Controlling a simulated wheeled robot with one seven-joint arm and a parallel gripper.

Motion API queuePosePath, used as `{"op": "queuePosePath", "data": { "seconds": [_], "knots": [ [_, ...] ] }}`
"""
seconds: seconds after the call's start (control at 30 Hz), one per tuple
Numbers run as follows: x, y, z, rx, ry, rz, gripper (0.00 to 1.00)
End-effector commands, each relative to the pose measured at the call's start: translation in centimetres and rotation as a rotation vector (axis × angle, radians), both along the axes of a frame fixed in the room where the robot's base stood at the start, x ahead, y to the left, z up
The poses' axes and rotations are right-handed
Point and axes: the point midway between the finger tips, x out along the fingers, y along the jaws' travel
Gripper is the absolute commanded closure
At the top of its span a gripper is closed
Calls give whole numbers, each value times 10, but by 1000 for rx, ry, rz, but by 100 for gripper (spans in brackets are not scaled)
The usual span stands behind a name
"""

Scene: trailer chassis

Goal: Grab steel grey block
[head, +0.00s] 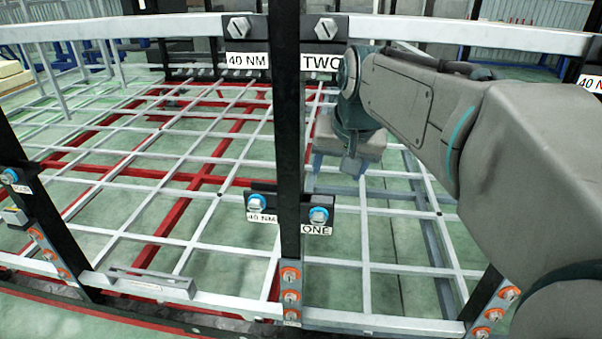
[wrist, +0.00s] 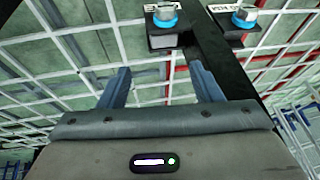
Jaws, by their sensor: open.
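A long steel grey block (head: 145,281) lies on the pale lower rail at the front left in the head view. It does not show in the wrist view. My gripper (head: 338,168) hangs beyond the black upright, to the right and far above the block in the picture, well apart from it. In the wrist view my gripper (wrist: 163,76) has its two blue fingers spread, with nothing between them but the grid and floor beyond.
The black upright (head: 288,130) stands between my gripper and the block. Bolts with blue collars (head: 256,203) stick out from its bracket; two also show close beyond the fingers in the wrist view (wrist: 164,17). A pale bar grid (head: 150,160) with red beams spreads behind.

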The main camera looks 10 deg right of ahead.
Motion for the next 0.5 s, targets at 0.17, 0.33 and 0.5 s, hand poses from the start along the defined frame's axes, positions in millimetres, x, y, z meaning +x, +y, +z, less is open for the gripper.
{"op": "queuePosePath", "data": {
  "seconds": [0.17, 0.33, 0.5],
  "knots": [
    [13, 2, -12, 5, -2, -4, 41],
    [27, 4, -44, 4, -1, -2, 41],
    [37, 5, -66, 4, -3, -1, 41]
  ]
}}
